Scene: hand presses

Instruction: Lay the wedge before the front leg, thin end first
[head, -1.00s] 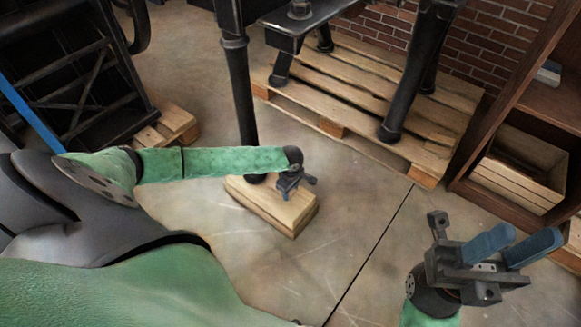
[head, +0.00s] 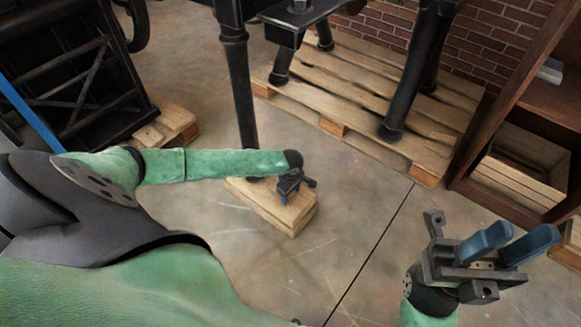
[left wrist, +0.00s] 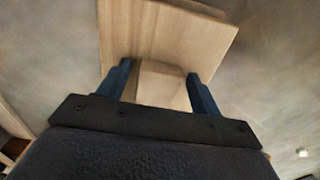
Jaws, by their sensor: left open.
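A pale wooden piece (head: 262,208), which I take for the wedge, lies on the floor at the foot of the black front leg (head: 237,90). Whether the leg touches it is not clear. My left gripper (head: 288,196) is over its right part, its fingers mostly hidden in the head view. In the left wrist view, the blue fingers (left wrist: 160,80) are open on either side of a small wooden block (left wrist: 160,86), with a larger wooden face (left wrist: 170,30) beyond. Which end is thin cannot be told. My right gripper (head: 512,244) is open and empty at the lower right.
A slatted pallet (head: 350,85) carrying black legs stands behind. A brown shelf (head: 515,90) with a wooden crate (head: 520,170) is at the right. Dark machinery (head: 70,70) stands at the left. The concrete floor (head: 350,215) between the wooden piece and my right gripper is clear.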

